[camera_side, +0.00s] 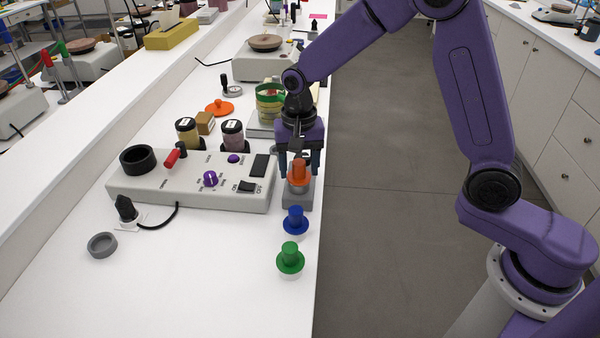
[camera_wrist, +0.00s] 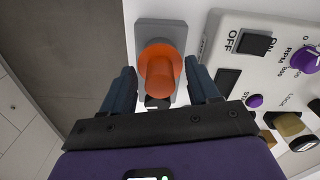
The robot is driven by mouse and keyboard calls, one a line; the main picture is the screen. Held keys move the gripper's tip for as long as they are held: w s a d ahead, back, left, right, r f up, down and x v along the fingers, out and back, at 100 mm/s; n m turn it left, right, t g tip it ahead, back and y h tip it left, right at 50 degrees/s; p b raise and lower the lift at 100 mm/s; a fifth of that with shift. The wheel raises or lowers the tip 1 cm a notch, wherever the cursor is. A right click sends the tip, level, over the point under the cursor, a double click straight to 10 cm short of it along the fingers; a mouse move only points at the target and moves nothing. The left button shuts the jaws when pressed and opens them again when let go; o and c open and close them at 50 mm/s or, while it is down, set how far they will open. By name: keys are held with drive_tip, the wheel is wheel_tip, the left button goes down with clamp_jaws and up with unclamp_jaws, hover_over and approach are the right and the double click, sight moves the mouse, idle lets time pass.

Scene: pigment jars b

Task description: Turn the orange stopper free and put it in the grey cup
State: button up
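The orange stopper (camera_side: 298,174) sits upright on a small grey block (camera_side: 297,201), at the right end of the control panel. It also shows in the wrist view (camera_wrist: 161,68). My gripper (camera_side: 299,168) points down over it and is open. In the wrist view the gripper's two fingers (camera_wrist: 160,68) stand apart at either side of the stopper, with gaps between. How the stopper joins the block is hidden. The grey cup (camera_side: 102,240), low and round, stands on the table at the front left.
A blue stopper (camera_side: 295,219) and a green stopper (camera_side: 290,259) stand in front of the block near the table's right edge. The white control panel (camera_side: 130,192) lies to its left, with jars (camera_side: 232,134) behind.

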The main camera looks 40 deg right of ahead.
drive_tip(key=shift+r, duration=0.15)
wheel_tip(320, 180, up, 17)
idle(0.5)
drive_tip(key=shift+r, duration=0.1)
drive_tip(key=shift+c, duration=0.8)
drive_tip(key=n, duration=0.3)
hover_over(299, 162)
wheel_tip(299, 162, down, 9)
drive_tip(key=shift+f, duration=4.25)
clamp_jaws()
